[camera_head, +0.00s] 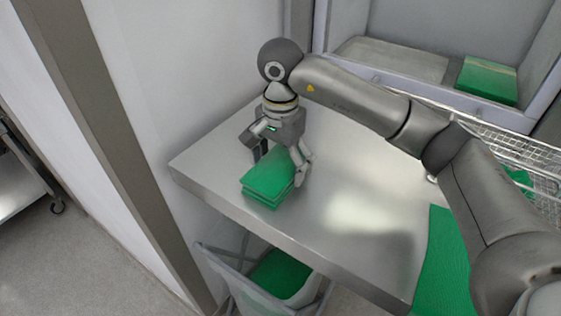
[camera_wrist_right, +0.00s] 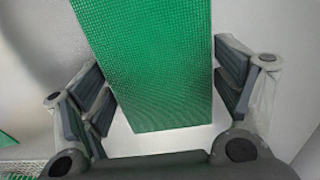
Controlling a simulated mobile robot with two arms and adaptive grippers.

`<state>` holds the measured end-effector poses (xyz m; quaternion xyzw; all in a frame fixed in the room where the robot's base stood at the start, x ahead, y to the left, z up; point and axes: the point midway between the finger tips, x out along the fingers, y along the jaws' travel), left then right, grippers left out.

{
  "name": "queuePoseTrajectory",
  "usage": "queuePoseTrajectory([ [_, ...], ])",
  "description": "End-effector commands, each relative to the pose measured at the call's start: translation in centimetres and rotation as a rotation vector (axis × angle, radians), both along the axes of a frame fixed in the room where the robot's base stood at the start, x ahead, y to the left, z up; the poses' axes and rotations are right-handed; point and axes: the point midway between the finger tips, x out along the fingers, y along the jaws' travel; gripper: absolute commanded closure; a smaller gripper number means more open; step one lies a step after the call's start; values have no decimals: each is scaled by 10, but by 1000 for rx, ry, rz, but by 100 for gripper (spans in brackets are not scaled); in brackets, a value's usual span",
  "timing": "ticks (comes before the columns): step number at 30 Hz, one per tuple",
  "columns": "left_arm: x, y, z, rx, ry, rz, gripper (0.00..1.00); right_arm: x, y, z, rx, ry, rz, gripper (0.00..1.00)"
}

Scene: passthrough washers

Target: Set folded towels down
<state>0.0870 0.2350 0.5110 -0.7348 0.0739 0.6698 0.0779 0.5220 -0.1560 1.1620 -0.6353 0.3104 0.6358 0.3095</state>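A green folded towel stack (camera_head: 266,184) lies near the left front part of the steel table (camera_head: 345,205). My right gripper (camera_head: 279,168) is over the stack, pointing down, with its fingers spread apart. In the right wrist view, the green towel (camera_wrist_right: 155,75) runs between the open fingers (camera_wrist_right: 165,100). My left gripper is not in view.
Another folded green towel (camera_head: 487,80) lies in the wall opening at the back right. A wire basket (camera_head: 520,150) and a green cloth (camera_head: 440,265) are at the right. A bin (camera_head: 240,285) holding green cloth stands below the table. The middle of the tabletop is clear.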

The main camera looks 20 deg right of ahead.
Motion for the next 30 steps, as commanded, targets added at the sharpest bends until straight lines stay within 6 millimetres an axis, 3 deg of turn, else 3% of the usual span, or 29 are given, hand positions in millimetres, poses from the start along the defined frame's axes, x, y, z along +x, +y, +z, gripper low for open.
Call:
queuePoseTrajectory([
  [16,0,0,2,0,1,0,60,1,0,7,0,-2,-1,3],
  [21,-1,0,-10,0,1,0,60,1,0,38,1,-7,-1,3],
  [30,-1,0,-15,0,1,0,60,1,0,93,-1,-4,-1,3],
])
